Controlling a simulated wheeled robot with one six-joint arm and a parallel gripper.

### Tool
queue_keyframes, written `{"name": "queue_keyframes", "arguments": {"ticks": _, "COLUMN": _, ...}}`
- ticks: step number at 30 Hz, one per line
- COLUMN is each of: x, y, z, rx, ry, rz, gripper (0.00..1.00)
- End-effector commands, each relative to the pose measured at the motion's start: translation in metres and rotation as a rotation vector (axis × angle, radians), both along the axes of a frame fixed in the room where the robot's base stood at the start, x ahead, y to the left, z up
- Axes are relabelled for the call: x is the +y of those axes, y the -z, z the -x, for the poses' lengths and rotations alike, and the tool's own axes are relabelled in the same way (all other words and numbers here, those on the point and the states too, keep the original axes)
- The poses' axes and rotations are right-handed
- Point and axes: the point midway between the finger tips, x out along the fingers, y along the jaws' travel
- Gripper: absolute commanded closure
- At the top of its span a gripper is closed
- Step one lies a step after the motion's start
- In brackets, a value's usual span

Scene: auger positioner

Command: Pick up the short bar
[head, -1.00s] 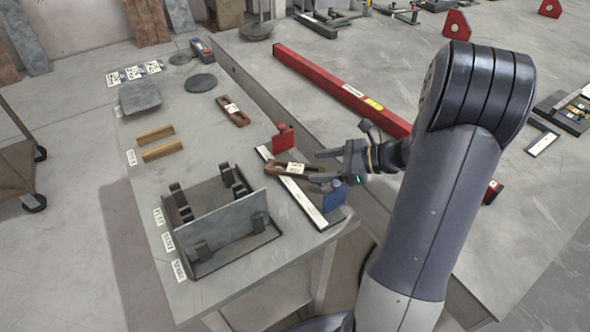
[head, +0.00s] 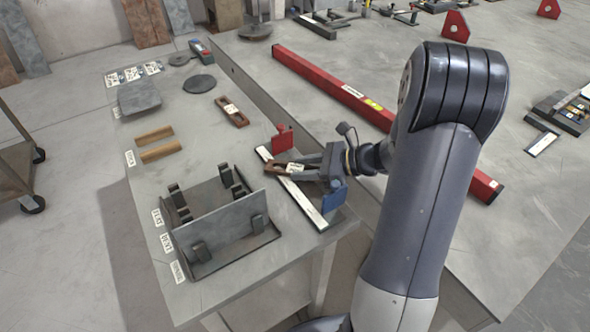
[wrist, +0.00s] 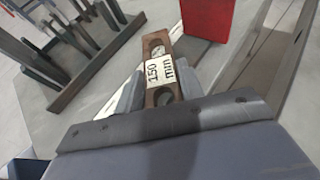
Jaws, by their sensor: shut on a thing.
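The short bar (head: 279,168) is a brown bar with holes and a white label. My gripper (head: 306,169) is shut on the bar's near end, with one finger on each side. In the wrist view my gripper (wrist: 158,82) has both fingers against the bar's sides. The bar lies across a long white-faced rule (head: 298,197); I cannot tell whether it touches the rule.
A red block (head: 283,139) and a blue block (head: 334,195) stand by the rule's ends. A fixture with upright posts and a grey plate (head: 220,225) stands to the left. Another brown bar (head: 232,112) lies farther back. A long red beam (head: 335,87) lies on the large table.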

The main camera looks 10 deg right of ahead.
Motion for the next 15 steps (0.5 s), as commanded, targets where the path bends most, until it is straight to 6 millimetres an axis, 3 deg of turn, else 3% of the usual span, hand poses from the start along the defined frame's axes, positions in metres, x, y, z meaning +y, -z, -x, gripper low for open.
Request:
{"name": "queue_keyframes", "arguments": {"ticks": 11, "x": 0.0, "y": -0.0001, "z": 0.0, "rx": 0.0, "ry": 0.0, "rz": 0.0, "gripper": 1.0}}
{"name": "queue_keyframes", "arguments": {"ticks": 15, "x": -0.0002, "y": -0.001, "z": -0.0003, "rx": -0.002, "ry": 0.001, "rz": -0.001, "gripper": 1.0}}
